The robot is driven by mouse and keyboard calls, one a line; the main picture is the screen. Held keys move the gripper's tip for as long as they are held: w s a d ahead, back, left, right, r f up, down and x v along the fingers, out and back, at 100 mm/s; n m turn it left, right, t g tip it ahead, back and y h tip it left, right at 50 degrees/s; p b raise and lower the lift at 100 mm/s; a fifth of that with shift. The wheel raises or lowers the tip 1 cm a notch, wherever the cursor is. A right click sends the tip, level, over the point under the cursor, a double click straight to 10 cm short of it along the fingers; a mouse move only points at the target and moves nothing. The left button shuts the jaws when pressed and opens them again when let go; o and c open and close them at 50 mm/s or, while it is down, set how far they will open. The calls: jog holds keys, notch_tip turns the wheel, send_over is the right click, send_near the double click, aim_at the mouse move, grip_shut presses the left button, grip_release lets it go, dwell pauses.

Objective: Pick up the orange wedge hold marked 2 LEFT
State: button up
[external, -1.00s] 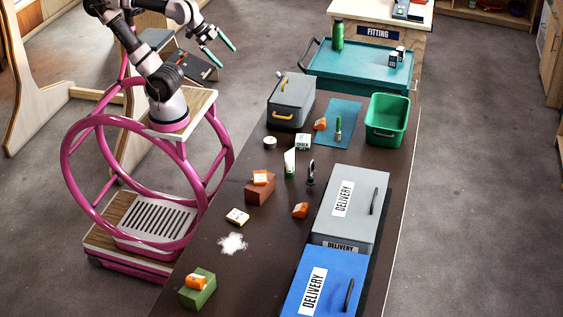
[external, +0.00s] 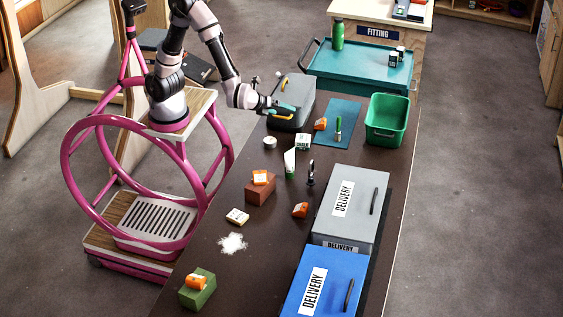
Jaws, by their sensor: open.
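Several orange holds are on the dark table. One (external: 261,177) with a white label sits on a brown block (external: 260,193). One (external: 300,210) lies on the table left of the grey delivery box. One (external: 196,282) rests on a green block (external: 199,295). One (external: 320,124) lies at the left edge of the blue mat (external: 341,112). Their markings are too small to read, so I cannot tell which is 2 LEFT. My gripper (external: 287,109), with teal fingers, is open over the front of the grey lidded box (external: 296,90), left of the mat's hold.
Grey (external: 373,190) and blue (external: 325,275) delivery boxes line the table's right side. A green bin (external: 387,137) stands behind them. A chalk box (external: 303,141), a white-and-green upright item (external: 290,164) and a white powder patch (external: 232,244) are also on the table.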

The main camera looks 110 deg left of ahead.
jog(key=w+d+f+m+t, duration=0.2)
jog(key=d+f+m, duration=0.1)
jog(key=d+f, duration=0.25)
jog(key=w+d+f+m+t, duration=0.1)
jog(key=w+d+f+m, duration=0.25)
jog(key=f, duration=0.35)
jog(key=m+t+h, duration=0.2)
jog(key=m+h, duration=0.2)
jog(key=m, duration=0.3)
send_near(298, 208)
jog(key=x, duration=0.4)
jog(key=shift+w+d+r, duration=0.15)
jog(key=shift+w+r, duration=0.05)
jog(key=x, duration=0.6)
jog(key=shift+f, duration=0.3)
jog(key=c, duration=1.2)
